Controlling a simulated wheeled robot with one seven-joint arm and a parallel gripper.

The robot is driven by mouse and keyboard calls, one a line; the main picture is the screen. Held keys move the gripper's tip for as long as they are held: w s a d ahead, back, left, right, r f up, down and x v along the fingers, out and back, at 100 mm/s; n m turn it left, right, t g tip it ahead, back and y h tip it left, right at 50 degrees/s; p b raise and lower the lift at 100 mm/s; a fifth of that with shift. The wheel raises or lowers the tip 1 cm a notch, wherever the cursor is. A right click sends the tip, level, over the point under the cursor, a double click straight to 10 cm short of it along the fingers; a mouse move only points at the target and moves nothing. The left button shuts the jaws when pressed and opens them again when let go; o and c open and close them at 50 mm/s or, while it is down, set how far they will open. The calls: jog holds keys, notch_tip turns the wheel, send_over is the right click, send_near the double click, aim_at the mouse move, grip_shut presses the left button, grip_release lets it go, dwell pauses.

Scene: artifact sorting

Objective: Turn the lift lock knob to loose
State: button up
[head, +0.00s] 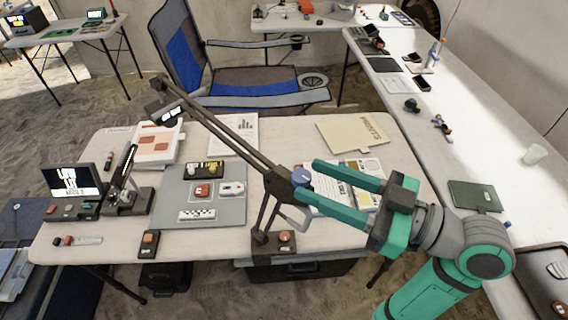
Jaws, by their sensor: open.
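A dark boom arm (225,135) stands on a base at the table's front edge and reaches up to the left. A blue knob (301,176) sits at its joint, apparently the lift lock knob; its label and setting cannot be read. My gripper (307,180) is open, with its two teal fingers pointing left. The fingertips lie above and below the blue knob in the picture. I cannot tell whether they touch it. An orange-red knob (285,236) sits on the boom's base, below my gripper.
The white table (335,235) holds a grey mat (230,212) with small artifacts, papers, a folder (352,133) and a small screen (72,179) at the left. A folding chair (245,85) stands behind it. A long white side table (475,150) runs along the right.

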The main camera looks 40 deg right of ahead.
aim_at(280, 174)
jog(key=x, duration=0.8)
jog(key=c, duration=1.1)
